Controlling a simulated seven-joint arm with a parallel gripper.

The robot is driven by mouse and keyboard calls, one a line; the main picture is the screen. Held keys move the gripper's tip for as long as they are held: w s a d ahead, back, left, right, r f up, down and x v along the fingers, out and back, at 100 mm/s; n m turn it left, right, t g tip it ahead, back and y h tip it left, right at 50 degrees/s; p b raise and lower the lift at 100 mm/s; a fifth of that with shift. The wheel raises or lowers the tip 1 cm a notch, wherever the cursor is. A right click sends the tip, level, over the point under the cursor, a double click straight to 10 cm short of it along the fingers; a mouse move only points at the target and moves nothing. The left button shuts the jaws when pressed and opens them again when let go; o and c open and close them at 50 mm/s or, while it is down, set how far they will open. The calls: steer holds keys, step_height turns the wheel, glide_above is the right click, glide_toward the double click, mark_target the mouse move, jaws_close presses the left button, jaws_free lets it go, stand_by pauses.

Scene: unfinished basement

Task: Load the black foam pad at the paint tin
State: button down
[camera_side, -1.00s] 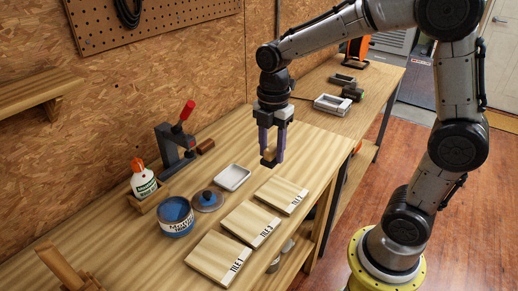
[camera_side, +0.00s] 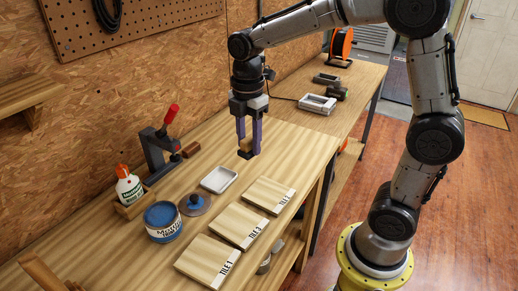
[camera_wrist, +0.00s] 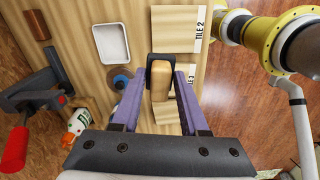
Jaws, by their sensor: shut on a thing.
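The black foam pad (camera_wrist: 163,58) has a pale wooden handle (camera_wrist: 160,82). My gripper (camera_wrist: 160,84) is shut on this handle, between its two purple fingers. In the side view the pad (camera_side: 246,154) hangs above the bench, behind the grey tray and the tiles. The open paint tin (camera_side: 163,224) has a white label and blue paint inside, and stands front left of my gripper, well apart from the pad. Its blue-topped lid (camera_side: 195,204) lies beside it. In the wrist view the tin is mostly hidden behind my gripper.
Three wooden tiles, TILE 1 (camera_side: 206,261), TILE 3 (camera_side: 238,226) and TILE 2 (camera_side: 269,194), lie along the bench's right edge. A grey tray (camera_side: 219,180), a red-handled clamp (camera_side: 161,148) and a glue bottle (camera_side: 129,186) stand left. Bench around the pad is clear.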

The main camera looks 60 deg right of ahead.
steer(key=w+a+r, duration=0.1)
steer(key=w+a, duration=0.3)
steer(key=w, duration=0.2)
steer(key=n, duration=0.2)
glide_toward(161, 216)
steer(key=shift+f, duration=2.55)
steer(key=shift+f, duration=0.6)
step_height(161, 216, up, 7)
stand_by(0.5)
stand_by(0.4)
